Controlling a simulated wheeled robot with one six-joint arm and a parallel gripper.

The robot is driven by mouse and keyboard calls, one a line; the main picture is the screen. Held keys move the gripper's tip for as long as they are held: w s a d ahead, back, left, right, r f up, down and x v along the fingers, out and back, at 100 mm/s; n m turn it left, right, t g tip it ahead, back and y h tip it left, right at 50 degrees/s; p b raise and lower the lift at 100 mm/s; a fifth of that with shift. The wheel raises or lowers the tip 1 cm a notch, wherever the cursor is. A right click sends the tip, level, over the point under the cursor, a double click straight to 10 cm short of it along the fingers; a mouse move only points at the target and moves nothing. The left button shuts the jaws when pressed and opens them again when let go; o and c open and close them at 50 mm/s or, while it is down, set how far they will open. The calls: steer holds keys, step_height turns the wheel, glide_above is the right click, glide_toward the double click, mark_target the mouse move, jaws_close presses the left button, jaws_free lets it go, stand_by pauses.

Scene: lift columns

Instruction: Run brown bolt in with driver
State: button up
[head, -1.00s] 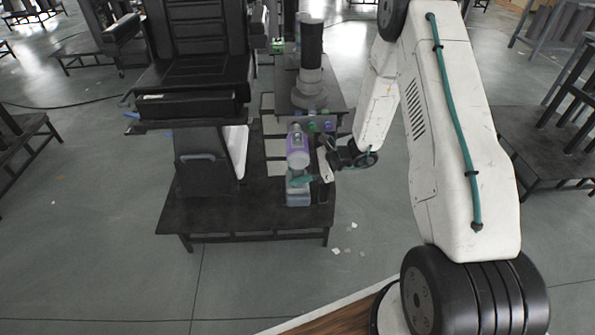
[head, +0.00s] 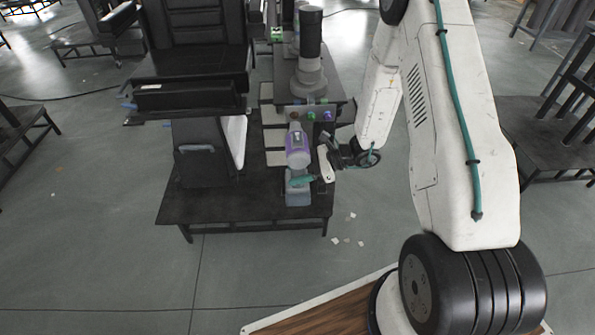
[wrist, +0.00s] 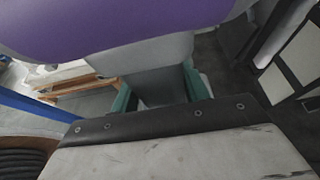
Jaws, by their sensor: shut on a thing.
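Small coloured heads sit in a row just beyond the driver: a green one (head: 311,116) and a blue one (head: 327,115) are clearest. I cannot tell which head is the brown bolt. The driver's tip is hidden, and I cannot tell whether it touches any head.
A dark low platform (head: 240,207) lies under the driver. A black seat-like unit (head: 190,95) on a pedestal stands to the left. A grey and black column (head: 310,75) rises behind the coloured heads. Open floor (head: 100,240) lies at the front left.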

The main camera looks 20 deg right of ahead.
steer(key=shift+s+a, duration=0.3)
steer(key=shift+s, duration=0.65)
steer(key=shift+s+a, duration=0.3)
steer(key=shift+s, duration=0.65)
